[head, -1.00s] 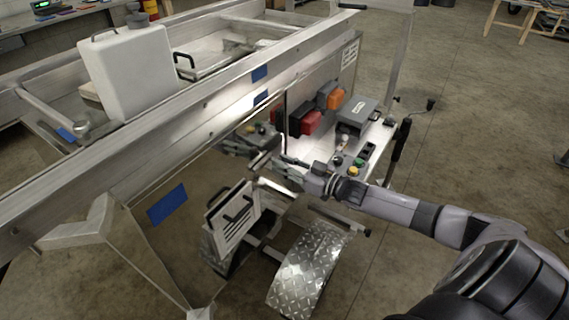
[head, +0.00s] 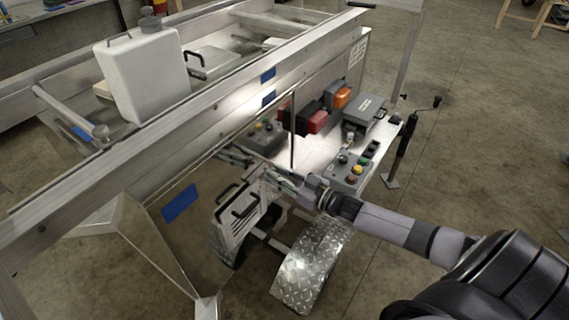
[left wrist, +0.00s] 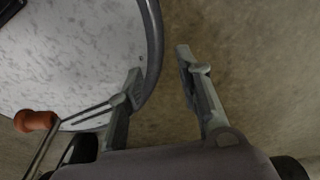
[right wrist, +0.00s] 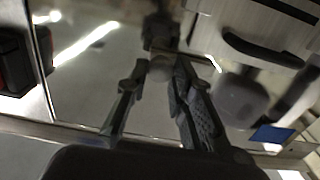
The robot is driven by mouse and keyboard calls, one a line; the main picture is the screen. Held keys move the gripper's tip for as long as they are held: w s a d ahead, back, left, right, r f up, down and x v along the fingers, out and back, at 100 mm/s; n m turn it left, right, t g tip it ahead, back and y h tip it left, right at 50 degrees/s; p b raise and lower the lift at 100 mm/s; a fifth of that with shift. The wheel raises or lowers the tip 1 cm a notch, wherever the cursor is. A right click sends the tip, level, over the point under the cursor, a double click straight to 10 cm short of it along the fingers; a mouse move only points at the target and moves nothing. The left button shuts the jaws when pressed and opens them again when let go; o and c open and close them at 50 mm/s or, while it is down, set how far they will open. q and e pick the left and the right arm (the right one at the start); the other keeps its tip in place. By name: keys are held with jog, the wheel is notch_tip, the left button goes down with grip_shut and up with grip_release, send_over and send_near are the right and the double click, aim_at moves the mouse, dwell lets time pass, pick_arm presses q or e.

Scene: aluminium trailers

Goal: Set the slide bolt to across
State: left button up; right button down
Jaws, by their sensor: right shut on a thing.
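My right gripper (head: 272,176) is at the trailer's shiny side panel, just right of a pale box with black handles (head: 238,208). In the right wrist view its fingers (right wrist: 158,72) stand on either side of a small grey rounded piece (right wrist: 161,68), likely the slide bolt's knob, and are shut on it. The bolt's body and its position cannot be made out, as the gripper covers it in the head view. My left gripper (left wrist: 160,75) shows only in its wrist view; its fingers are apart with nothing between them, beside a round speckled grey surface (left wrist: 70,55).
A push-button box (head: 349,170), a grey case (head: 365,115) and red and orange lamps (head: 341,97) are right of my right gripper. A diamond-plate fender (head: 312,265) is below it. A white jug (head: 145,75) stands above. An orange knob (left wrist: 35,121) is near my left gripper.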

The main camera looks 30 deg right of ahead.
jog(key=c, duration=1.4)
grip_release()
jog(key=shift+s+a, duration=0.1)
jog(key=shift+a, duration=0.2)
jog(key=shift+d, duration=0.1)
jog(key=v, duration=1.2)
jog(key=shift+f, duration=0.1)
